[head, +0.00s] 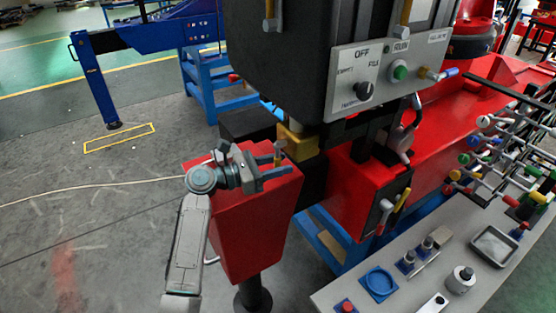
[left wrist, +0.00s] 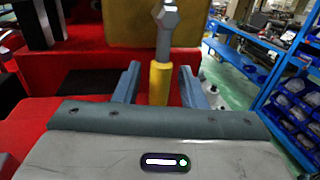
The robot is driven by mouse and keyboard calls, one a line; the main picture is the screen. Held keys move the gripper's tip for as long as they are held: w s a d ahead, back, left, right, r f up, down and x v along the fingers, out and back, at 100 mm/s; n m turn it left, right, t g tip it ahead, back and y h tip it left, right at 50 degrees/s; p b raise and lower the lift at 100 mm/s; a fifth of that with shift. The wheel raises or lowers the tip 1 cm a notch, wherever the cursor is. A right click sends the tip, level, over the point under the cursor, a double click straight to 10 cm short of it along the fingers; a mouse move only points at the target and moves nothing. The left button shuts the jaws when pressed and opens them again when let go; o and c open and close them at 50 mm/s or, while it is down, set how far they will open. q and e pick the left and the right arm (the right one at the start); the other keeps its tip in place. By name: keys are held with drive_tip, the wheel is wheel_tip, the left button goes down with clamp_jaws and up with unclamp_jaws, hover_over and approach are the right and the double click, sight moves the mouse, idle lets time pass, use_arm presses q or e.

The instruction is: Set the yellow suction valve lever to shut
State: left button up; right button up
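A lever with a yellow grip (left wrist: 160,84) and a grey metal shaft (left wrist: 164,35) is in the middle of the left wrist view. A yellow valve block (left wrist: 125,22) stands behind it. In the head view the block (head: 299,141) sits under the dark control box, and a small part of the lever (head: 277,157) shows beside it. My left gripper (head: 273,167) is above the red housing. Its fingers (left wrist: 160,87) are apart, one on each side of the yellow grip, with a gap on both sides. My right gripper is out of view.
The dark control box with its dial panel (head: 392,68) overhangs close to the left gripper. A second yellow-handled lever (head: 402,200) is on the red machine to the right. A grey bench (head: 335,293) with fittings stands at lower right. Floor at left is open.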

use_arm(q)
clamp_jaws()
drive_tip(key=w+m, duration=0.1)
drive_tip(key=m, duration=0.1)
drive_tip(key=w+a+m+y, duration=0.1)
drive_tip(key=m, duration=0.1)
drive_tip(key=shift+a+r, duration=0.1)
drive_tip(key=shift+r, duration=0.1)
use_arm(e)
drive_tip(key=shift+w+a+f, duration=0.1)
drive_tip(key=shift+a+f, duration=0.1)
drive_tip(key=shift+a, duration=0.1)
use_arm(q)
unclamp_jaws()
drive_tip(key=shift+s, duration=0.1)
drive_tip(key=shift+b, duration=0.3)
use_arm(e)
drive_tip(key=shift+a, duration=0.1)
